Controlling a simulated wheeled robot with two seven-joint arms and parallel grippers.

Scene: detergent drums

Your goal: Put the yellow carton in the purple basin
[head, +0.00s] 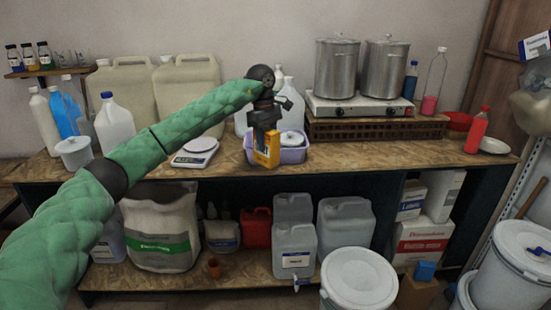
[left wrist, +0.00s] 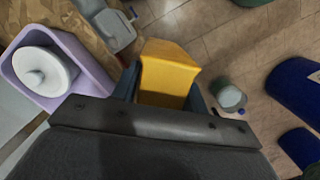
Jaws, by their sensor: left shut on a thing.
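The yellow carton (head: 268,149) is held upright in my left gripper (head: 266,128), in front of the basin's left part in the head view. In the left wrist view the yellow carton (left wrist: 166,75) sits between the fingers of the left gripper (left wrist: 165,95), with floor behind it. The purple basin (head: 295,153) stands on the wooden bench, partly hidden by the gripper and carton. In the left wrist view the purple basin (left wrist: 87,62) is left of the carton, with a round white lidded thing (left wrist: 42,71) in it. My right gripper is not in view.
A kitchen scale (head: 196,150) stands left of the basin on the bench (head: 345,155). A hot plate with two steel pots (head: 338,68) stands on a crate at the right. Several jugs stand behind. A white drum (head: 358,280) is on the floor in front.

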